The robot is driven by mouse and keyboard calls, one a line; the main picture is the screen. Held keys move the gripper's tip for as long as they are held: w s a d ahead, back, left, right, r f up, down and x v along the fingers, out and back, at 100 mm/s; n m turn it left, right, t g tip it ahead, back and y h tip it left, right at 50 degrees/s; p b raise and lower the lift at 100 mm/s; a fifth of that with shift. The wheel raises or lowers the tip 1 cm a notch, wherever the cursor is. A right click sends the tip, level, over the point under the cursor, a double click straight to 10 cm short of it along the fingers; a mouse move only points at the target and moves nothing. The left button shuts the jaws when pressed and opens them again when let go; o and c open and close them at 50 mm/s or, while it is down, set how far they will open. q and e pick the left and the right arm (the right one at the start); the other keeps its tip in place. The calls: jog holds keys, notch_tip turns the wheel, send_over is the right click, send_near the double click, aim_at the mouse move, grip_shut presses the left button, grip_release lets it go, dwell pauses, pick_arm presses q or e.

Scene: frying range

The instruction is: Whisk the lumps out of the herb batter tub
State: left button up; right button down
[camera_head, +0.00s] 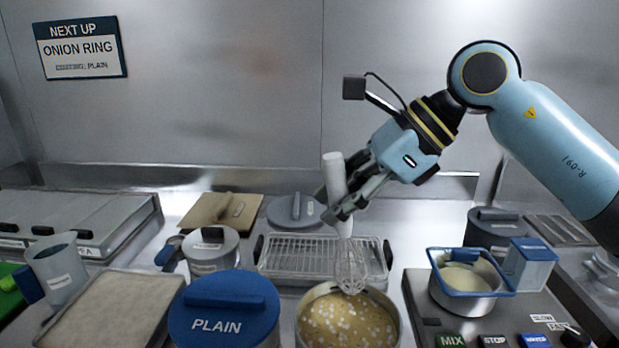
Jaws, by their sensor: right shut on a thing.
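My right gripper (333,204) is shut on the white handle of a whisk (350,266), which hangs nearly upright with its wire head down. The wire head is at the far rim of an open round tub (303,337) at the bottom centre. I cannot tell whether the wires touch the batter. The tub holds yellowish batter (350,325) with many pale lumps. No label shows on this tub, so I cannot tell if it is the herb one. Left of it is a tub closed by a blue lid (224,310) marked PLAIN. My left gripper is not in view.
A wire rack tray (322,258) lies behind the open tub. A mixer bowl (466,300) with MIX and STOP buttons is at right.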

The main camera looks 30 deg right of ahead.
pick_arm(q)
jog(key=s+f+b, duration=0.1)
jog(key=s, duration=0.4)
pick_arm(e)
jog(key=shift+s+f, duration=0.3)
jog(key=shift+f, duration=0.55)
jog(key=b, duration=0.3)
send_over(336, 273)
notch_tip(336, 273, down, 5)
jog(key=shift+d+r, duration=0.1)
jog(key=shift+r, duration=0.05)
notch_tip(336, 273, down, 4)
jog(key=b, duration=0.5)
jog(key=shift+f+b, duration=0.65)
jog(key=shift+f, duration=0.05)
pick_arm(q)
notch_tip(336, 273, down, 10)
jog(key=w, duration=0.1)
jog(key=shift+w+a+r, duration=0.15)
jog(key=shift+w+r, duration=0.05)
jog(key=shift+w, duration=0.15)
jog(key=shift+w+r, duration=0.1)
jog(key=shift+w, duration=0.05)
